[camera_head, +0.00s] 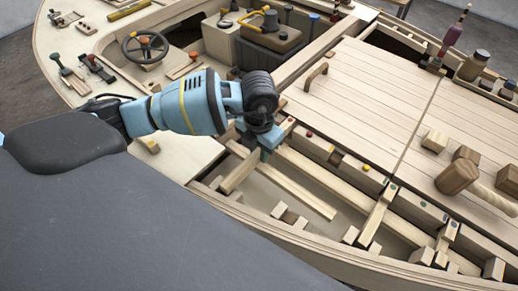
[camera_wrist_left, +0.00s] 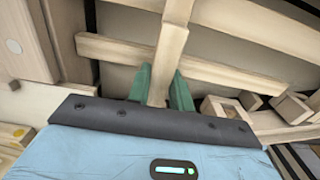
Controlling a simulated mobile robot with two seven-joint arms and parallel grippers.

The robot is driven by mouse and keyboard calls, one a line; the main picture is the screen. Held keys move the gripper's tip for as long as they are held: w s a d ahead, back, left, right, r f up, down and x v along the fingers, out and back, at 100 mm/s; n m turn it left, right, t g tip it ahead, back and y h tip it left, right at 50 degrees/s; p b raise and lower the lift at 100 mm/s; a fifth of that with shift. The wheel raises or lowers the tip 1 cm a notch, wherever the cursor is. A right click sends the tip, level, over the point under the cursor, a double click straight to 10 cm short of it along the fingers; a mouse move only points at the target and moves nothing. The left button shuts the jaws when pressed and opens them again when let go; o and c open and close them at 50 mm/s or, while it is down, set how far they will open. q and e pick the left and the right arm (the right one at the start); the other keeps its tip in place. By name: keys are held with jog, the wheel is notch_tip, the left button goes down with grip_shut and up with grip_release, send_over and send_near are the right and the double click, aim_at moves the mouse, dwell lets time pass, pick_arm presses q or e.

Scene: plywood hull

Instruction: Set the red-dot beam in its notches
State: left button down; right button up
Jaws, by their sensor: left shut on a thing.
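My left gripper (camera_head: 262,147) is shut on a pale wooden beam (camera_head: 238,174), which slants across the open hull bay below the hatch deck. In the left wrist view the green fingers (camera_wrist_left: 160,92) clasp the beam (camera_wrist_left: 172,38) from both sides. A red dot (camera_head: 308,133) marks the ledge just right of the gripper. The beam's far end lies near that ledge; its near end points to the hull rim. Whether either end sits in a notch cannot be told. My right gripper is not in view.
A long strip (camera_head: 300,190) runs under the held beam. Other crossbeams (camera_head: 375,217) stand to the right, past a yellow dot (camera_head: 366,168). Small blocks (camera_head: 290,217) line the near rim. A mallet (camera_head: 470,182) and wooden blocks lie on the hatch deck (camera_head: 350,95).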

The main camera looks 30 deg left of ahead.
pick_arm(q)
jog(key=shift+f, duration=0.65)
jog(key=c, duration=1.2)
grip_release()
jog(key=shift+o, duration=0.2)
jog(key=shift+r, duration=0.1)
notch_tip(320, 180, up, 8)
jog(key=shift+f, duration=0.15)
